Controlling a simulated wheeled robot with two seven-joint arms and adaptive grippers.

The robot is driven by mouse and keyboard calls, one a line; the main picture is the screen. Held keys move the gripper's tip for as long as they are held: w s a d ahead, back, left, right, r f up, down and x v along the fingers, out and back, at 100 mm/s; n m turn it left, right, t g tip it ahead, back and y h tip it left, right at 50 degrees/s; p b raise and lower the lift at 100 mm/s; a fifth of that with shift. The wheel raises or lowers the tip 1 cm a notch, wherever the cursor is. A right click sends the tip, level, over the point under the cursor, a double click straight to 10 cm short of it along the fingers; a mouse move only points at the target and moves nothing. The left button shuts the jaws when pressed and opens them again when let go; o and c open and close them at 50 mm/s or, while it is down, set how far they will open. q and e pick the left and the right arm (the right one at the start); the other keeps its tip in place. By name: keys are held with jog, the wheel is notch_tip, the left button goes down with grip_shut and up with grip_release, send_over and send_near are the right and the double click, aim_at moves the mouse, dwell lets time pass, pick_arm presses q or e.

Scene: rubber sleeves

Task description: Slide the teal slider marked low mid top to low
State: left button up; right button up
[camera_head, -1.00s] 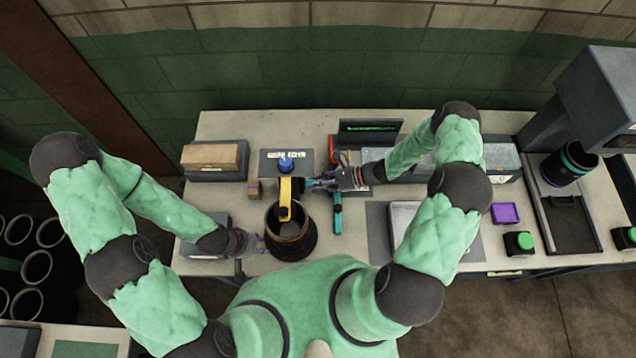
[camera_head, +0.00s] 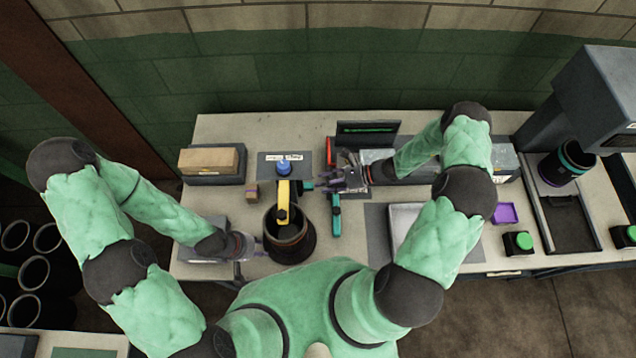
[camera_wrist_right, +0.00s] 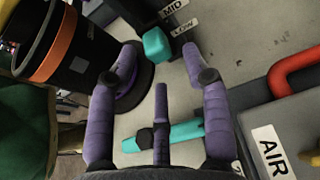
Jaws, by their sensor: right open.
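The teal slider (camera_head: 308,186) shows as a small teal block beside the yellow arm in the head view. In the right wrist view the teal slider (camera_wrist_right: 157,45) is at the level of the LOW label (camera_wrist_right: 186,50), with the MID label (camera_wrist_right: 175,8) further up. My right gripper (camera_head: 338,183) is to the right of the slider. In the right wrist view my right gripper (camera_wrist_right: 163,62) is open, with nothing between its fingers; the block lies just past the fingertips. My left gripper (camera_head: 255,246) is left of the black sleeve; its finger opening is unclear.
The black sleeve (camera_head: 305,245) stands under the yellow arm (camera_head: 283,200). A teal-handled tool (camera_head: 336,222) lies below my right gripper. A grey box marked AIR (camera_wrist_right: 262,135) and a red handle (camera_wrist_right: 295,75) are right in the wrist view. A metal tray (camera_head: 402,215) lies further right.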

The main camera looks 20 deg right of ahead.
jog(key=v, duration=0.9)
jog(key=shift+f, duration=0.15)
